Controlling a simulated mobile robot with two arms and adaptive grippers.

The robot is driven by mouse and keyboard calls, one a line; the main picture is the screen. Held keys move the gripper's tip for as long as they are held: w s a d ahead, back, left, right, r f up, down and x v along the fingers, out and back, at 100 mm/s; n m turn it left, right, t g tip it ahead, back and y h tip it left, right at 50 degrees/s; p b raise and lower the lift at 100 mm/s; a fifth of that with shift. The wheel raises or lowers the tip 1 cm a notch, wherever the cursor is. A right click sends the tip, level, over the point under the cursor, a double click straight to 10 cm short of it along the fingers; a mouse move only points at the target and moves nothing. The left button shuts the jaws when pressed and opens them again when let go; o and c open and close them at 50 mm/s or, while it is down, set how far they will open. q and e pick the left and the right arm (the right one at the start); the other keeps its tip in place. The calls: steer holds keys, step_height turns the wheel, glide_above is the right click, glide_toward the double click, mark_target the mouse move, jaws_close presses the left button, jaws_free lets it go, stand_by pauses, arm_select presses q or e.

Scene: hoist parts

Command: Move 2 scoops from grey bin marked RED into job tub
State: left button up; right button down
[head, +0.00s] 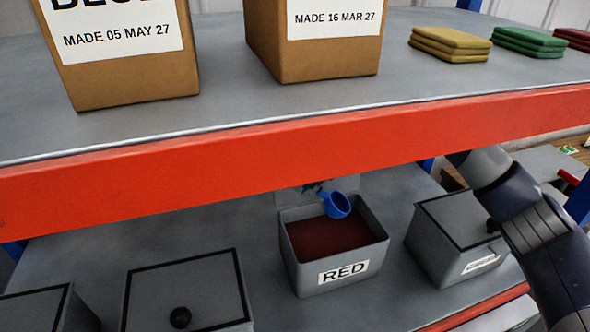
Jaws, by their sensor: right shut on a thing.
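The grey bin marked RED (344,273) stands open on the lower shelf, with dark red material (322,238) inside. A blue scoop (337,206) is over the back part of this bin, its bowl near the rim level. I see no red material in the bowl, but it is small in view. My right gripper (318,190) is shut on the scoop's handle, just below the orange-red beam, which hides part of the gripper and arm. My left gripper is not in view. I cannot make out a job tub.
The orange-red shelf beam (300,147) crosses above the bin. Lidded grey bins stand left (186,290) and right (455,235) of it. The upper shelf carries cardboard boxes (315,50) and folded yellow (450,43) and green (528,42) stacks.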

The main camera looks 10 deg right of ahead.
steer(key=shift+w+a, duration=0.1)
steer(key=shift+w, duration=0.15)
step_height(320, 180, down, 11)
steer(key=d+b, duration=0.1)
steer(key=b, duration=0.6)
steer(key=shift+d+f, duration=0.15)
steer(key=shift+s, duration=0.1)
stand_by(0.5)
step_height(320, 180, up, 10)
steer(key=p, duration=0.6)
steer(key=shift+r, duration=0.25)
stand_by(0.3)
